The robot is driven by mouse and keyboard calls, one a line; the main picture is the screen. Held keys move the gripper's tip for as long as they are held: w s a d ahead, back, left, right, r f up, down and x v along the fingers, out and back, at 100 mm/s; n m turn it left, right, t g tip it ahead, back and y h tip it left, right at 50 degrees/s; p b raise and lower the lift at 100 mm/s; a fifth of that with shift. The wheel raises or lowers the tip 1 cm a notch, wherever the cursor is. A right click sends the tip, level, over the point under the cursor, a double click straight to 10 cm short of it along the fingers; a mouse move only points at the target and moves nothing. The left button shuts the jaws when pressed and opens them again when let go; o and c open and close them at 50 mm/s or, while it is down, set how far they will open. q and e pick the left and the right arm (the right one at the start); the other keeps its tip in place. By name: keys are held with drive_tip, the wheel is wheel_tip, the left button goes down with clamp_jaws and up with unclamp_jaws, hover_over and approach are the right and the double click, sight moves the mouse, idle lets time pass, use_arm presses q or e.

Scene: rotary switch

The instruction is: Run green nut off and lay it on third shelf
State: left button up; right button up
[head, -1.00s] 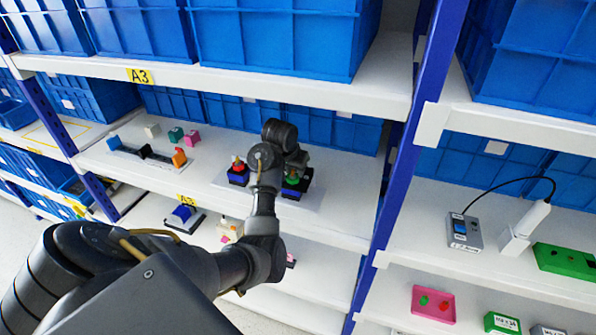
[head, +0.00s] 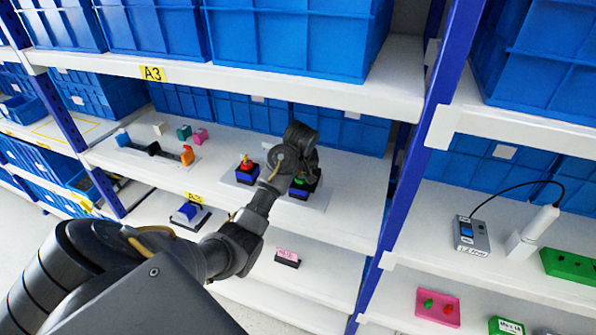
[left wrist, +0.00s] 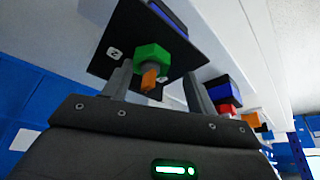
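In the head view the green nut (head: 299,181) sits on a dark block with a blue part on the middle shelf (head: 345,200), partly hidden by my left arm. In the left wrist view the green nut (left wrist: 152,56) is on an orange bolt (left wrist: 149,79) that sticks out of a black plate. My left gripper (left wrist: 160,72) is open, its fingers apart on either side of the nut with gaps showing. I cannot tell how deep the nut lies between them. The left fingertips are hidden in the head view. My right gripper is not in view.
Left of the green nut stands a similar block (head: 247,172) with a red nut and orange tip. A lower shelf holds a pink-topped black piece (head: 287,257). Blue bins (head: 300,38) fill the shelf above. A blue post (head: 413,170) stands to the right.

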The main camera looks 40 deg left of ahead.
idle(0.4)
use_arm(q)
drive_tip(key=m, duration=0.2)
drive_tip(key=m+t+h, duration=0.1)
drive_tip(key=m, duration=0.1)
drive_tip(key=w+m+h, duration=0.1)
drive_tip(key=m, duration=0.1)
drive_tip(key=shift+r, duration=0.1)
drive_tip(key=m+h, duration=0.1)
drive_tip(key=m, duration=0.2)
drive_tip(key=m+h, duration=0.1)
drive_tip(key=m, duration=0.2)
drive_tip(key=shift+t, duration=0.3)
drive_tip(key=shift+w, duration=0.1)
drive_tip(key=shift+r, duration=0.1)
drive_tip(key=shift+c, duration=0.3)
